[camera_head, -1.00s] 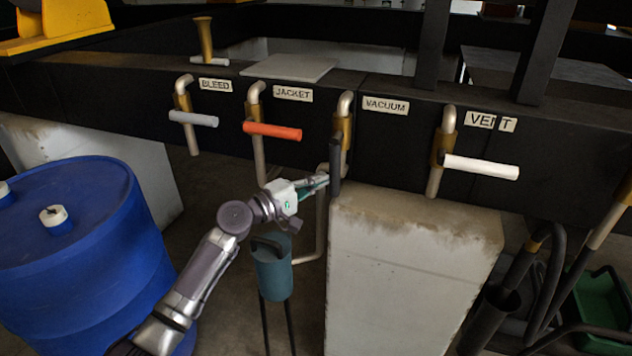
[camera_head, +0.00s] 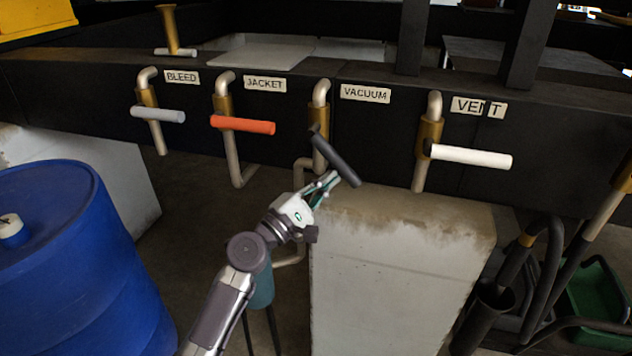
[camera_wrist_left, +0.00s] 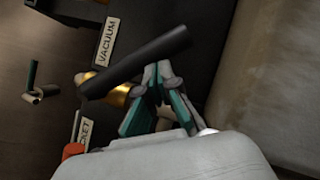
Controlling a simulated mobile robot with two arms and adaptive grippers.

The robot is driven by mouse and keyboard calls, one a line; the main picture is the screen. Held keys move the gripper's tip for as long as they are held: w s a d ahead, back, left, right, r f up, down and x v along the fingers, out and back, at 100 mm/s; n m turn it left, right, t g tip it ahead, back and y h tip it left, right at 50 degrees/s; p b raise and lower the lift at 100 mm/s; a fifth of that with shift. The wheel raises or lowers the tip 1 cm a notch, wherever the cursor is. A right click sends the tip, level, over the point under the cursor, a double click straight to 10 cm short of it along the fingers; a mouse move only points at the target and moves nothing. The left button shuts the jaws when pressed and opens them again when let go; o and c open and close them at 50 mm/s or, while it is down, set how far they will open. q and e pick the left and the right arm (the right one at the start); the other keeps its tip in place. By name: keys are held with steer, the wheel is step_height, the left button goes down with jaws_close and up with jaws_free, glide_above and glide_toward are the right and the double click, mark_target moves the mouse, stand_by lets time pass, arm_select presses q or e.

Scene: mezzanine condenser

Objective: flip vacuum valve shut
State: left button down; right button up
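My right gripper is not in view.
The bleed handle (camera_head: 158,115), orange jacket handle (camera_head: 243,124) and white vent handle (camera_head: 471,156) lie nearly level along the dark beam. A concrete block (camera_head: 400,270) stands close below the vacuum handle. A blue drum (camera_head: 85,265) stands at lower left.

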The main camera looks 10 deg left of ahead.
mark_target(344, 174)
arm_select(q)
steer(key=shift+s+d+r+n+t, duration=0.1)
steer(key=shift+d+r+n+t, duration=0.15)
steer(key=shift+d+r+n, duration=0.3)
steer(key=shift+s+d+r+n+t, duration=0.1)
steer(key=shift+d+r+n+t, duration=0.2)
steer(key=shift+d, duration=0.4)
steer(key=shift+d+r, duration=0.45)
steer(key=shift+r, duration=0.05)
steer(key=shift+d+r+n+t+y, duration=0.4)
steer(key=shift+r+n, duration=0.15)
steer(key=shift+n, duration=0.2)
steer(key=shift+d+r+n+t+y, duration=0.25)
steer(key=shift+r+n+t+y, duration=0.1)
steer(key=shift+r+n, duration=0.3)
steer(key=shift+d+r+n+t+y, duration=0.35)
steer(key=shift+r+n+t, duration=0.1)
steer(key=shift+n, duration=0.4)
